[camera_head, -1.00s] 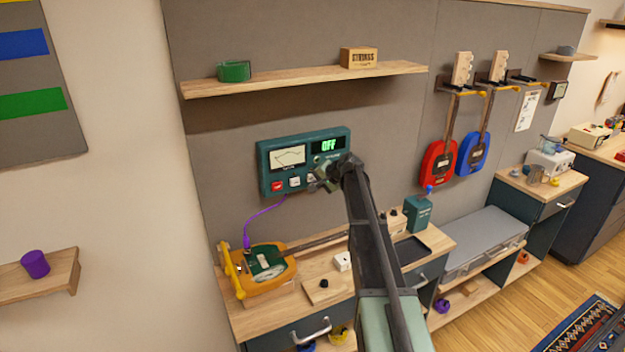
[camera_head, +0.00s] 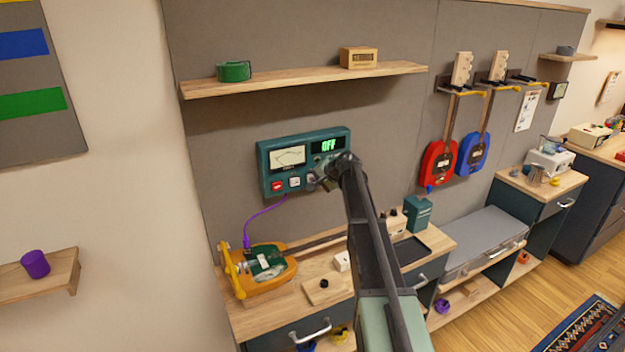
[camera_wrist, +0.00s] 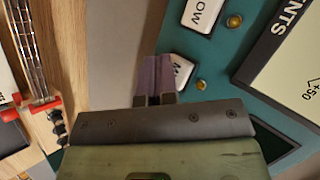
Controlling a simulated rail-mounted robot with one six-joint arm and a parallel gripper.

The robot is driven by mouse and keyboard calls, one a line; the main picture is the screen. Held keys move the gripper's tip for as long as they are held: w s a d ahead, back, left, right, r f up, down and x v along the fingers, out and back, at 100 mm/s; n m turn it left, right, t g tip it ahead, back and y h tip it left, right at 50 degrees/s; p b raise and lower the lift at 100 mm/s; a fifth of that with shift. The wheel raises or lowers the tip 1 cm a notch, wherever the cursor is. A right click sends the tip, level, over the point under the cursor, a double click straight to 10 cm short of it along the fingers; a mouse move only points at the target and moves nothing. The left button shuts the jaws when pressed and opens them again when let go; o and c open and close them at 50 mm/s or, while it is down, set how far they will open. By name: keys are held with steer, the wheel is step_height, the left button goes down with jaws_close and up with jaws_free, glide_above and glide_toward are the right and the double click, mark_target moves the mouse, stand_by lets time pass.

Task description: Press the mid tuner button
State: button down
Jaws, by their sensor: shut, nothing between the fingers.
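The teal tuner box (camera_head: 303,160) hangs on the wall under the shelf, its green display reading OFF. A red button (camera_head: 277,186) and a white button (camera_head: 294,182) show on its lower edge. My gripper (camera_head: 320,178) is at the box's lower right and covers part of the button row. In the wrist view, my gripper (camera_wrist: 154,80) is shut and empty. Its fingertips overlap the left edge of a white button (camera_wrist: 181,69) whose label is partly hidden, starting like an M. The LOW button (camera_wrist: 203,14) is beside it. I cannot tell whether the fingertips touch the button.
A wooden shelf (camera_head: 300,79) juts out above the tuner. Below, the bench holds a yellow guitar body (camera_head: 262,268) joined to the tuner by a purple cable (camera_head: 262,212). Brass studs (camera_wrist: 201,84) and the gauge (camera_wrist: 288,72) lie close to my fingers.

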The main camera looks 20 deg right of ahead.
steer(key=shift+w, duration=0.45)
stand_by(0.3)
steer(key=shift+s, duration=0.85)
steer(key=s, duration=0.5)
steer(key=shift+d, duration=0.2)
stand_by(0.7)
